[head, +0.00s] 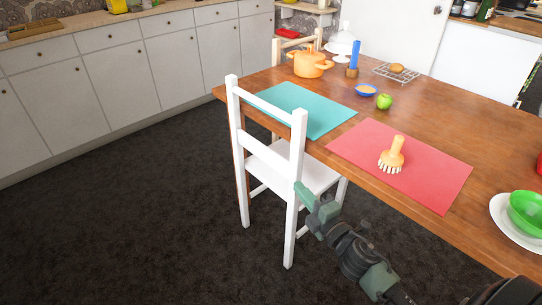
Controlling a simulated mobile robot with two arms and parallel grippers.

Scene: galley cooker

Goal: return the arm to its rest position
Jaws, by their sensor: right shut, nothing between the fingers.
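My right gripper (303,194) reaches in from the lower right on my dark arm with green parts. It is shut and empty. In the picture its tip overlaps the white chair (270,160) near the chair's right back post; I cannot tell whether they touch. My left gripper is not in view.
A wooden table (430,125) fills the right side. On it lie a teal mat (302,108) and a red mat (430,182) with a brush (393,154). A green bowl (526,212) stands on a plate. The dark floor (110,220) at left is clear.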

